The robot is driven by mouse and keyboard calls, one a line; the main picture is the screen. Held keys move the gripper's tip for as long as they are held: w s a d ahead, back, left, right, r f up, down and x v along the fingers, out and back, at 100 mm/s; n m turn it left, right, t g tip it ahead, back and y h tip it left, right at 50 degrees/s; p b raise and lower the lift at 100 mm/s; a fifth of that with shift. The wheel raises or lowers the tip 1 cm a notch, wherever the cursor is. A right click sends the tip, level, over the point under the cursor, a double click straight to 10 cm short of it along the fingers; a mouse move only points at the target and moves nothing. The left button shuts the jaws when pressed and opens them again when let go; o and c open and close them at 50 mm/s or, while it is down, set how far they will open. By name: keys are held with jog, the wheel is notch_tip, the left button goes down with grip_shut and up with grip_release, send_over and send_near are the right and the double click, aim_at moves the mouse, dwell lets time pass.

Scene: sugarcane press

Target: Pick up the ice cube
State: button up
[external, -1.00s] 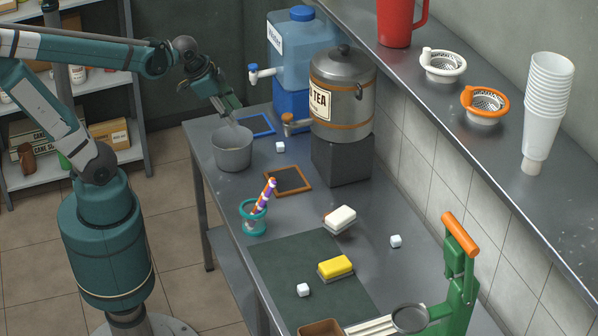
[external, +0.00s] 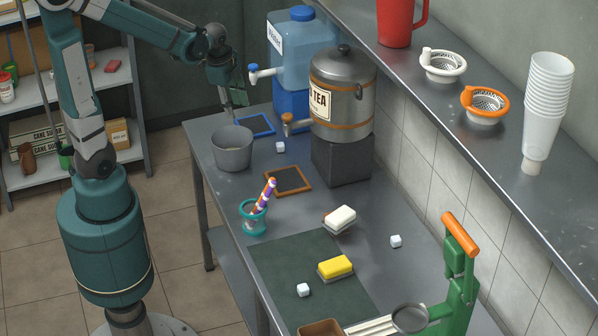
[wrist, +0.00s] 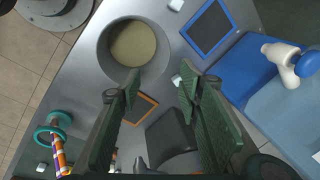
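Small white ice cubes lie apart on the metal table. One ice cube (external: 280,147) is between the grey pot and the tea urn; another (external: 396,241) is at the right, and another (external: 303,290) is on the dark mat. My gripper (external: 238,103) is raised behind the grey pot, near the blue-framed slate, apart from the cubes. In the wrist view my gripper (wrist: 161,84) has its green fingers spread with nothing held. A white cube (wrist: 177,80) shows between the fingers, near the right fingertip, and another (wrist: 175,4) is at the top edge.
The grey pot (external: 232,149) holds something pale. The tea urn (external: 342,95) on its dark block and the blue water dispenser (external: 298,50) stand close by. The blue-framed slate (external: 256,126), brown-framed slate (external: 288,179) and marker cup (external: 253,216) are on the table.

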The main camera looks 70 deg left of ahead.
jog(key=a+f+m, duration=0.1)
jog(key=a+f, duration=0.2)
jog(key=a, duration=0.1)
jog(key=a+f+m+g+p, duration=0.1)
jog(key=a+f+m, duration=0.1)
jog(key=a+f, duration=0.1)
jog(key=a+f+m+g, duration=0.1)
jog(key=a+f+m, duration=0.1)
jog(key=a+f, duration=0.2)
jog(key=shift+s+a+h+p, duration=0.2)
jog(key=shift+a+h+p, duration=0.15)
jog(key=shift+a, duration=0.35)
jog(key=shift+s+a+f+m, duration=0.2)
jog(key=shift+a+f+m, duration=0.1)
jog(key=shift+a+f, duration=0.15)
jog(key=shift+f, duration=1.3)
jog(key=shift+f, duration=0.15)
jog(key=shift+d+f+b, duration=0.1)
jog(key=shift+f+b, duration=0.6)
jog(key=shift+f, duration=1.75)
jog(key=shift+c, duration=0.3)
jog(key=c, duration=0.7)
